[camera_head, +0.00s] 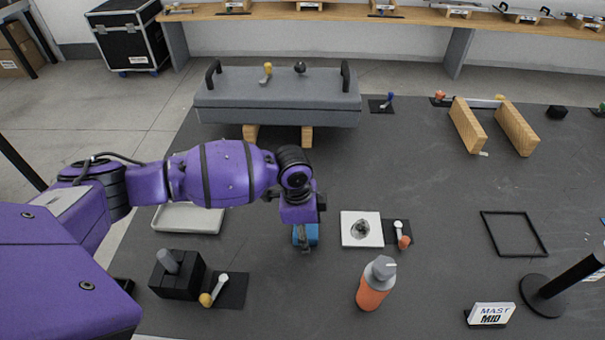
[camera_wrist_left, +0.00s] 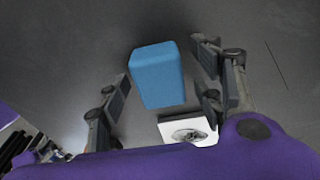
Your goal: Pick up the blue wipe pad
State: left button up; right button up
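The blue wipe pad (camera_head: 311,234) lies on the dark table near the middle of the head view, partly hidden under my left gripper (camera_head: 305,243). In the left wrist view, the blue wipe pad (camera_wrist_left: 157,76) is a rounded blue block. The two fingers of my left gripper (camera_wrist_left: 163,72) stand apart on either side of it, with gaps to the pad, so the gripper is open. I cannot tell how far the fingertips are above the table. My right gripper is not in view.
A white square plate with a dark patch (camera_head: 373,229) lies just right of the pad. An orange bottle (camera_head: 371,293) stands nearer the front. A black block with a grey handle (camera_head: 178,277) and a pale tray (camera_head: 188,218) are to the left. A grey lidded box (camera_head: 277,100) is behind.

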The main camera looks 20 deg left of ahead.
aim_at(308, 230)
pick_arm(q)
jog(key=shift+r, duration=0.1)
jog(key=c, duration=1.1)
jog(key=shift+c, duration=0.2)
jog(key=shift+w+r, duration=0.1)
jog(key=shift+r, duration=0.4)
notch_tip(308, 230, up, 2)
jog(key=shift+r, duration=0.25)
jog(key=s+d+r+p, duration=0.1)
jog(key=s+d+r, duration=0.3)
jog(key=s+r, duration=0.5)
jog(key=s, duration=0.4)
jog(key=shift+s+d+r+p, duration=0.15)
jog(key=shift+s+r+p, duration=0.05)
jog(key=shift+s+p, duration=0.1)
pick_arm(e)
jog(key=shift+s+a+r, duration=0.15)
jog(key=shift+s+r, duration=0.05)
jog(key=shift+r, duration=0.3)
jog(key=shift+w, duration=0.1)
